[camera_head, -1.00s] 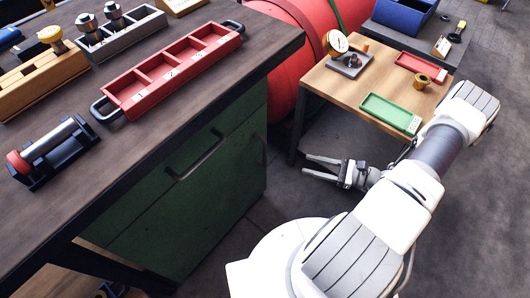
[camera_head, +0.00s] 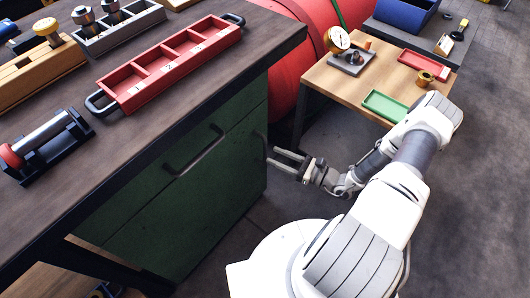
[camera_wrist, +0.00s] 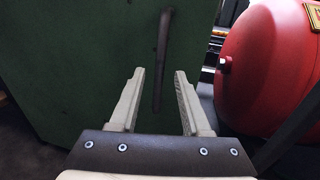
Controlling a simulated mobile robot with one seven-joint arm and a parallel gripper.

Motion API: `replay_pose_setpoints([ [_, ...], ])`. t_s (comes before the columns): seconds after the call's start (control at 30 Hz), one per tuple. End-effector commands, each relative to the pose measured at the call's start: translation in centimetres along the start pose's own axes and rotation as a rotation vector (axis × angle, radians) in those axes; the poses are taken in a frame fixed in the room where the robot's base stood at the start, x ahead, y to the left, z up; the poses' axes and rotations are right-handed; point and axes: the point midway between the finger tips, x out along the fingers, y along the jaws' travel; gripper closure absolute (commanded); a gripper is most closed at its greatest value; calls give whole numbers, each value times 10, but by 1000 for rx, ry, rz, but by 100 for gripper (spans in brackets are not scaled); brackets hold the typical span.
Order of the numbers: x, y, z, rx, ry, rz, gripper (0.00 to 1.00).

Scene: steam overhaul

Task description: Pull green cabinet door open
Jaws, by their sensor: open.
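The green cabinet (camera_head: 185,215) stands under the workbench, and its door looks shut. In the wrist view the green door panel (camera_wrist: 75,60) fills the left and middle. A dark upright bar handle (camera_wrist: 162,60) is on it near its right edge.
A second bar handle (camera_head: 195,152) is on the cabinet's upper front. A red tank (camera_wrist: 272,65) stands right of the cabinet. A wooden table (camera_head: 340,82) with trays is behind my arm. The bench top (camera_head: 150,125) overhangs the cabinet. Bare floor (camera_head: 470,210) lies at the right.

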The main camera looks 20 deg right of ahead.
Motion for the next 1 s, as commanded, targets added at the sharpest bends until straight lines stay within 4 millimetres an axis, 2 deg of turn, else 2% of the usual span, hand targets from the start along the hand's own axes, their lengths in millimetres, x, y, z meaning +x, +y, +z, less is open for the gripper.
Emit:
replay_pose_setpoints([
  [0.1, 22, 1, -1, -1, -2, 3, 53],
  [0.3, 44, 0, 0, 0, -1, 1, 53],
  [0.67, 49, 0, 0, 0, 0, 1, 53],
  [0.93, 49, 0, 0, 0, 0, 0, 100],
  [1.0, 49, 0, 0, 0, 0, 0, 100],
])
